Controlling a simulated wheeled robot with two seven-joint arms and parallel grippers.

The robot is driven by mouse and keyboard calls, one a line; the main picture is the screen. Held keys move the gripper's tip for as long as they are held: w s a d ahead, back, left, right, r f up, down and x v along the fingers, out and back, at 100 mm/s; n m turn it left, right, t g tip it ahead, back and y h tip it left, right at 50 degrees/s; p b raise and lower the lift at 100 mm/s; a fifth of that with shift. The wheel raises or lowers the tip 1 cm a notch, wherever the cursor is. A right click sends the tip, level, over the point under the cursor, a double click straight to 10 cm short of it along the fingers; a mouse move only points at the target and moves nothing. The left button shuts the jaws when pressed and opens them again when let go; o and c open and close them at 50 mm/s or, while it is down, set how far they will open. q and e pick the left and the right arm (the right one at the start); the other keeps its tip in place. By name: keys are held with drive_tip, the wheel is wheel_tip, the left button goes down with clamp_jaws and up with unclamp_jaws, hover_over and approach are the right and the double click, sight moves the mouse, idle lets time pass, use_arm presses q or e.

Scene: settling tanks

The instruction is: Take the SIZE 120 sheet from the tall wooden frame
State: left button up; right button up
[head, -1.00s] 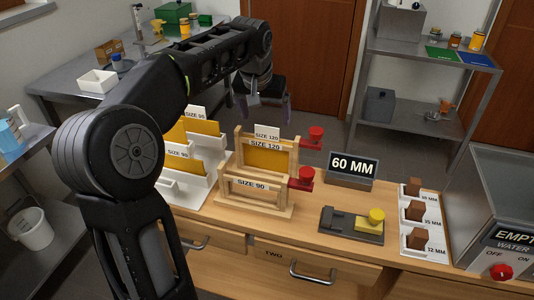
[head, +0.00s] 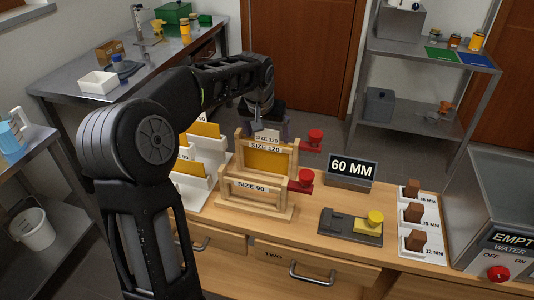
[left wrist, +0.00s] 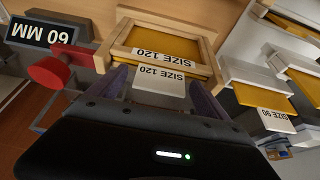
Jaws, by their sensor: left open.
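The tall wooden frame (head: 238,156) stands on the bench and carries a SIZE 120 label. The yellow SIZE 120 sheet (head: 264,162) sits in it, its white tab (head: 267,138) standing above the top bar. My left gripper (head: 267,128) is open just above and behind the tab. In the left wrist view my left gripper (left wrist: 160,88) has one finger on each side of the white tab (left wrist: 161,77), apart from it. I cannot tell how deep the tab sits between the fingers. My right gripper is not in view.
A lower SIZE 90 frame (head: 252,187) stands in front. Red knobs (head: 315,137) (head: 306,178) stick out at the frames' right. A 60 MM sign (head: 352,168) stands farther right. White SIZE 90 holders (head: 196,190) stand left, partly behind my arm.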

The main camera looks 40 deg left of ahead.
use_arm(q)
drive_tip(key=shift+c, duration=0.2)
idle(0.4)
drive_tip(key=c, duration=1.9)
drive_tip(key=shift+o, duration=0.2)
drive_tip(key=shift+r, duration=0.75)
wheel_tip(320, 180, up, 16)
drive_tip(key=p, duration=0.2)
drive_tip(key=shift+r, duration=0.25)
